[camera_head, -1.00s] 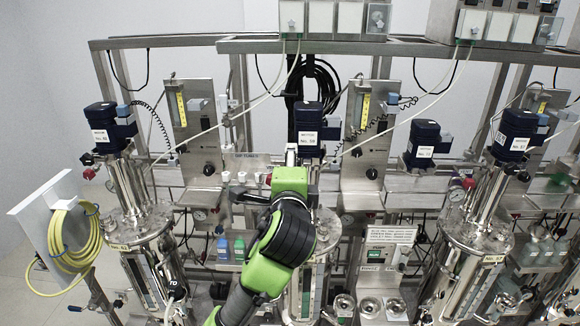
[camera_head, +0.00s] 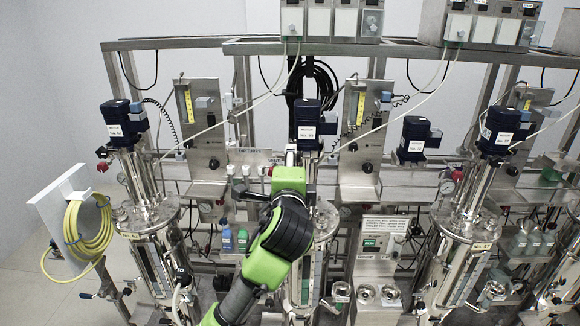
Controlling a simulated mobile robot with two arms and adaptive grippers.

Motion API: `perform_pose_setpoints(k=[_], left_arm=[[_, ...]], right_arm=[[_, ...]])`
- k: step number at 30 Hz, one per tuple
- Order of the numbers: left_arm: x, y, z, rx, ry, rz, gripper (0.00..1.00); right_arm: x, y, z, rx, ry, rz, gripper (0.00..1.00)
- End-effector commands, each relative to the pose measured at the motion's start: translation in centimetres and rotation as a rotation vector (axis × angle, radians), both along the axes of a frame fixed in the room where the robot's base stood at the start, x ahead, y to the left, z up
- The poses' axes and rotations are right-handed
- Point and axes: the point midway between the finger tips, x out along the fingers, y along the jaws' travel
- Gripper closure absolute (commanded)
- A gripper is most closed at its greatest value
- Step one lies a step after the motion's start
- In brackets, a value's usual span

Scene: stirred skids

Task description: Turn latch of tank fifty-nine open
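Three steel tanks with blue motors on top stand in a row. The left tank (camera_head: 148,215) carries a yellow tag whose number is too small to read surely. The middle tank (camera_head: 321,222) is partly hidden behind my green arm. The right tank (camera_head: 462,226) has a yellow tag that seems to read 57. I cannot make out a latch on any of them. My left gripper (camera_head: 291,156) is at the far end of the green arm, in front of the middle motor (camera_head: 306,118); its fingers are too small and hidden to judge. My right gripper is out of view.
A yellow hose (camera_head: 88,228) hangs on a white panel (camera_head: 62,205) at the left. Blue and green bottles (camera_head: 242,240) stand between the left and middle tanks. A control box (camera_head: 382,240) is right of the middle tank. Free floor shows at lower left.

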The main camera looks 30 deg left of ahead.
Motion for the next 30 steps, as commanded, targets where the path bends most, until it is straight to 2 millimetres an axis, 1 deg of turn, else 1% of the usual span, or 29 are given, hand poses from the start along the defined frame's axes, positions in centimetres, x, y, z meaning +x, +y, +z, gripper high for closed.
perform_pose_setpoints(k=[13, 18, 30], left_arm=[[0.22, 0.1, 0.05, 0.0, -0.001, -0.001, 0.56], [0.22, 0.1, 0.25, 0.002, 0.0, -0.001, 0.56], [0.22, 0.09, 0.03, 0.0, -0.001, -0.001, 0.56]], right_arm=[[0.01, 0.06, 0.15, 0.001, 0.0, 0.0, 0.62], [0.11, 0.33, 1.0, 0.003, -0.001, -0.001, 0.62], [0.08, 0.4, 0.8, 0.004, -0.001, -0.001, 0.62]])
